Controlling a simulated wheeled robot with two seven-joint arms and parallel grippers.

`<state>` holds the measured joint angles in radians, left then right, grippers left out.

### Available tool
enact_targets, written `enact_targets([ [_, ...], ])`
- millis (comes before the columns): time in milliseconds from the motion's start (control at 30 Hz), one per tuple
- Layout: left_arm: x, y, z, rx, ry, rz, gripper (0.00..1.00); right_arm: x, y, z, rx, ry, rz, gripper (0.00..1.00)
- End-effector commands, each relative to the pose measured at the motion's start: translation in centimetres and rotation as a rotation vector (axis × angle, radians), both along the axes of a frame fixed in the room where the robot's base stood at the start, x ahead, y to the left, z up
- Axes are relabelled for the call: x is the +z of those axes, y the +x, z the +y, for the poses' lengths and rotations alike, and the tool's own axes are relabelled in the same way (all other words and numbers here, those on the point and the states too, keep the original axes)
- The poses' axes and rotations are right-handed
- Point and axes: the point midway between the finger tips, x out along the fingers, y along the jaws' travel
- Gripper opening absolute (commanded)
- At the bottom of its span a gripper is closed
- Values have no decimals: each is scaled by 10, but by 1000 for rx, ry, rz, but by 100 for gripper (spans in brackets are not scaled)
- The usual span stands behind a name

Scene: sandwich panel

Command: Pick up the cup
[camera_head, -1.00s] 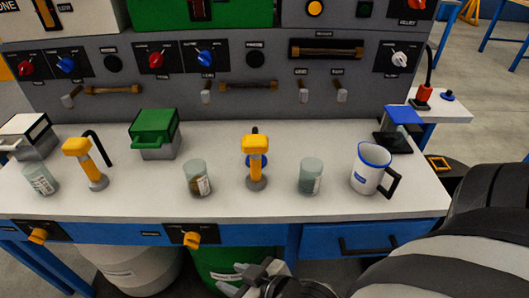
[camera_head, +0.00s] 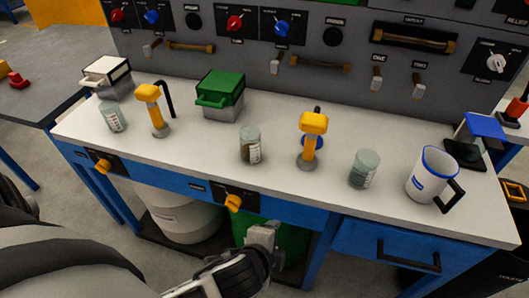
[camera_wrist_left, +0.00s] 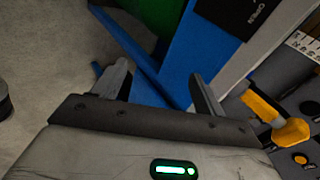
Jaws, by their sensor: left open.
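The cup (camera_head: 428,178) is white with a blue rim and a black handle. It stands upright near the right end of the white bench top (camera_head: 300,180), with its handle toward the right. My left gripper (camera_head: 265,236) is below and in front of the bench, well left of the cup and apart from it. In the left wrist view my left gripper (camera_wrist_left: 161,88) is open, with nothing between its fingers. The cup does not show in that view. My right gripper is not in view.
Translucent beakers (camera_head: 364,168) and yellow-topped dispensers (camera_head: 312,135) stand left of the cup. A blue-topped stand (camera_head: 484,127) is behind it. Yellow knobs (camera_head: 233,203) stick out of the bench front. A drawer handle (camera_head: 408,255) is below the cup.

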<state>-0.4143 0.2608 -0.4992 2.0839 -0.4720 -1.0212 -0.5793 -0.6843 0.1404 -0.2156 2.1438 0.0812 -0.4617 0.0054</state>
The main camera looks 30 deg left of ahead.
Motion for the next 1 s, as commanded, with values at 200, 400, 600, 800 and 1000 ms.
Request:
enact_targets([
  [200, 53, 44, 47, -364, 1146, -34, 72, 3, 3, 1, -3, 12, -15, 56],
  [400, 103, 50, 63, -350, 1661, 9, 72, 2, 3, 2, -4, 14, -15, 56],
  [600, 112, 69, 79, -333, 1747, 24, 72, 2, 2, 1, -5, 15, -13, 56],
  [800, 111, 105, 105, -335, 1742, 23, 72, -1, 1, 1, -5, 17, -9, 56],
  [1000, 111, 130, 123, -337, 1738, 24, 72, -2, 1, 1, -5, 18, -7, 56],
])
